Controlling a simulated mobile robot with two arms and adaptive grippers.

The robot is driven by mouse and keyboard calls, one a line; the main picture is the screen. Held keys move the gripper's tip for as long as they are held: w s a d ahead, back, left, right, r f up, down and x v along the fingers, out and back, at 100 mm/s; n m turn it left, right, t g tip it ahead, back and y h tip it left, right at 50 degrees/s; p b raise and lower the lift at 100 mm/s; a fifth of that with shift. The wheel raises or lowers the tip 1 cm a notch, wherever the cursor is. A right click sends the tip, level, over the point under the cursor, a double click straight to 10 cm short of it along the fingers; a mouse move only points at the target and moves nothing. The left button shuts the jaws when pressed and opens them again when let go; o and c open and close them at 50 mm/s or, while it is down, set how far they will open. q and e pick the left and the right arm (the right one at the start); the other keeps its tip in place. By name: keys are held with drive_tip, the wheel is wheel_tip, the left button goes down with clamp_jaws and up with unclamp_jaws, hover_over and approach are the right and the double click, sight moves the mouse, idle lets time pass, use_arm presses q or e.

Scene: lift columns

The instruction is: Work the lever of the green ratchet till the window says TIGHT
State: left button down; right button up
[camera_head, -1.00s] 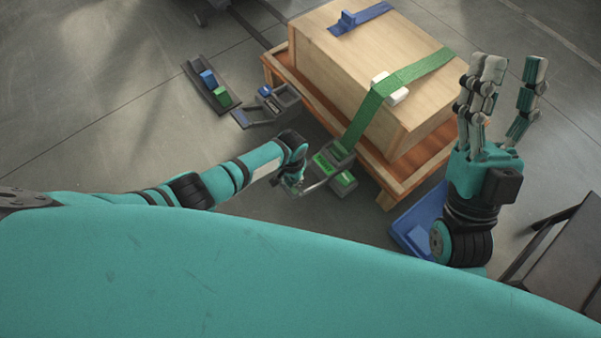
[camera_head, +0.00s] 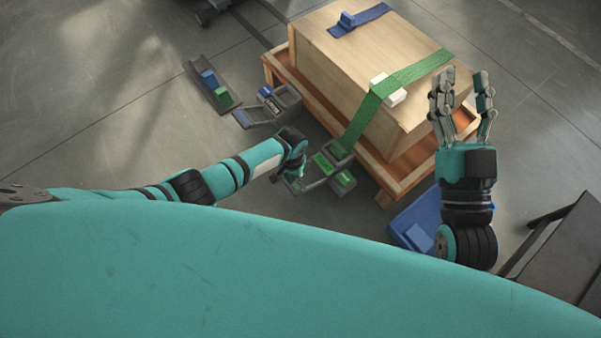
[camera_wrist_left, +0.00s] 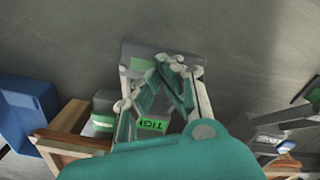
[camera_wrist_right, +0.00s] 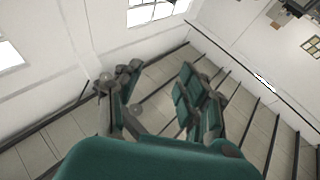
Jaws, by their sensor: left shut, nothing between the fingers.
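The green ratchet (camera_head: 336,168) sits at the near left edge of the pallet, with the green strap (camera_head: 385,92) running from it over the wooden crate. Its grey lever (camera_head: 312,184) reaches out left toward my left gripper (camera_head: 291,168). In the left wrist view the green window (camera_wrist_left: 152,124) shows upside-down letters that read as TIGHT, partly covered by a finger. The left gripper (camera_wrist_left: 170,66) is shut and empty, its fingertips over the lever's end bar (camera_wrist_left: 140,62); contact is unclear. My right gripper (camera_head: 462,78) is open and empty, raised in front of the crate.
The wooden crate (camera_head: 338,48) stands on a pallet (camera_head: 412,178). A second, blue-marked ratchet (camera_head: 272,104) and a dark tray (camera_head: 212,88) with blue and green blocks lie left of it. A blue box (camera_head: 415,222) is beside my right arm. A dark stand (camera_head: 560,245) is at right.

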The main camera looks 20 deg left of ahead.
use_arm(q)
drive_tip(key=shift+r+p, duration=0.35)
drive_tip(key=shift+r, duration=0.05)
drive_tip(key=shift+r+p, duration=0.7)
drive_tip(key=shift+p, duration=0.05)
drive_tip(key=shift+r, duration=0.2)
use_arm(e)
wheel_tip(320, 180, down, 12)
drive_tip(key=d+g+h, duration=0.1)
drive_tip(key=g+h, duration=0.1)
drive_tip(key=g, duration=0.5)
drive_tip(key=shift+d+r+h, duration=0.25)
drive_tip(key=shift+d+h, duration=0.05)
drive_tip(key=shift+d, duration=0.05)
